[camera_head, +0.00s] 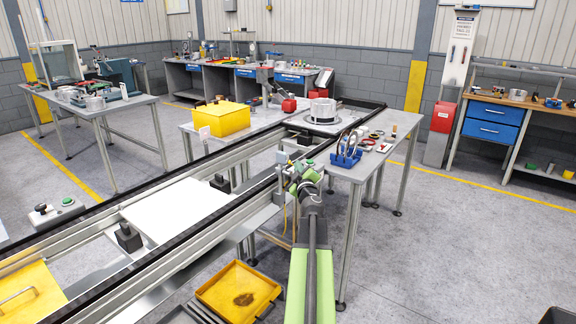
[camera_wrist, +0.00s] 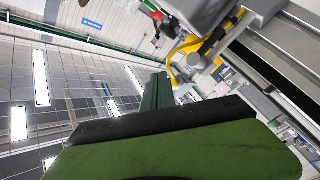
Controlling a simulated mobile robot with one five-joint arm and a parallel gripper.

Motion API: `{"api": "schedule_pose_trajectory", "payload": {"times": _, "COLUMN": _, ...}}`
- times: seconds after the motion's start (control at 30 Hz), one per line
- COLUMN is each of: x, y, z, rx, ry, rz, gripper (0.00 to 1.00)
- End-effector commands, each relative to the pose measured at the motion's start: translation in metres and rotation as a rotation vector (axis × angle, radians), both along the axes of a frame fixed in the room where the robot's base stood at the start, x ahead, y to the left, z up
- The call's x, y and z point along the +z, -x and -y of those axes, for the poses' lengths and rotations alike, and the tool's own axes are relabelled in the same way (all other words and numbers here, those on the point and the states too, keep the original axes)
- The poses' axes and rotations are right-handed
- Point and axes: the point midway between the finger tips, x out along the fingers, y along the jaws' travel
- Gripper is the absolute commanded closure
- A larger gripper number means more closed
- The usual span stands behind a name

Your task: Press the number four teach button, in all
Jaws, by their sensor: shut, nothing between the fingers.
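My green arm reaches forward from the bottom of the head view. My gripper (camera_head: 308,176) is at the conveyor's right rail, beside a small grey sensor unit (camera_head: 282,158) on a bracket. It is shut and empty. In the wrist view a large green finger with a black edge (camera_wrist: 165,125) fills the bottom. A grey housing with a yellow cable (camera_wrist: 185,48) shows close above it. No button marked four can be read in either view. A small green spot (camera_head: 310,163) shows by my gripper; I cannot tell whether it is a button.
The black-edged conveyor (camera_head: 150,248) runs diagonally, carrying a white plate (camera_head: 178,208). A control box with a green button (camera_head: 68,202) stands at left. A blue rack (camera_head: 346,160) stands on the table to the right. A yellow tray (camera_head: 238,290) sits low in front.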

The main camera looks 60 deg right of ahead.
Motion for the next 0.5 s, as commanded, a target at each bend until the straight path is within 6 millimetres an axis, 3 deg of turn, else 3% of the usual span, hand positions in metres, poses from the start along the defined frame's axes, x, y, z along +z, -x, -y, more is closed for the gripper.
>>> {"api": "schedule_pose_trajectory", "payload": {"times": 0.5, "x": 0.0, "y": 0.047, "z": -0.001, "rx": -0.001, "ry": 0.0, "rz": 0.0, "gripper": 1.0}}
